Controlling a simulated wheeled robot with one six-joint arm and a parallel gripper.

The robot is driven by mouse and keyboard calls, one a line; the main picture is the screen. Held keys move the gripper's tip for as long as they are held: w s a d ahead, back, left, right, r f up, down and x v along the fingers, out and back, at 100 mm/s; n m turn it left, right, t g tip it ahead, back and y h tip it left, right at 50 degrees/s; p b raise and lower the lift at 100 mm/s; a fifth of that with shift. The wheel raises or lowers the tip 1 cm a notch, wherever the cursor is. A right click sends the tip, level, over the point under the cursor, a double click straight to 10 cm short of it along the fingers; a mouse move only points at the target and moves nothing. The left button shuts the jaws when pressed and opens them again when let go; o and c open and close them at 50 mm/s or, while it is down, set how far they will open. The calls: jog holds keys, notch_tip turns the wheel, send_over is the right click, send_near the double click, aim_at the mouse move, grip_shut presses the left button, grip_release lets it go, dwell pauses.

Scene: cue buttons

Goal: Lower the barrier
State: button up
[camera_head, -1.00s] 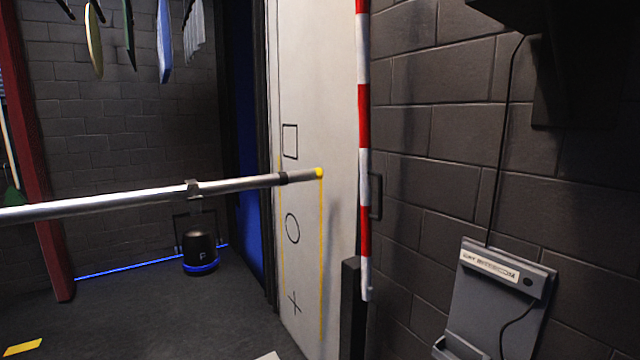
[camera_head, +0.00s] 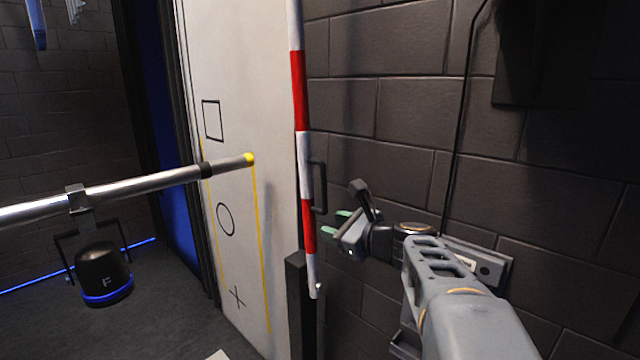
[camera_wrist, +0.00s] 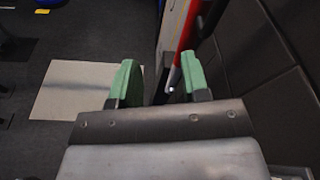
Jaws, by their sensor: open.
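The barrier is a red and white striped pole (camera_head: 302,165) that stands upright against the wall, in front of a pale panel. Its lower end is beside a dark post (camera_head: 295,300). My gripper (camera_head: 340,222) is open and empty, with green fingertips pointing left, a short way right of the pole's lower half in the head view. In the wrist view, the striped pole (camera_wrist: 185,38) is ahead, with its lower end showing between the open fingertips (camera_wrist: 160,82). I see no contact between them.
A dark handle (camera_head: 319,187) is on the wall beside the pole. A metal bar (camera_head: 130,190) with a yellow tip reaches from the left towards the panel (camera_head: 235,100) with square, circle and cross marks. A grey wall box (camera_head: 490,265) is partly behind my arm.

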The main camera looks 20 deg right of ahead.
jog(key=w+d+r+m+t+h, duration=0.2)
jog(key=d+r+m+t, duration=0.1)
jog(key=d+r+m, duration=0.15)
jog(key=p, duration=0.3)
send_over(319, 209)
jog(key=shift+f, duration=0.2)
jog(key=shift+c, duration=0.2)
grip_shut()
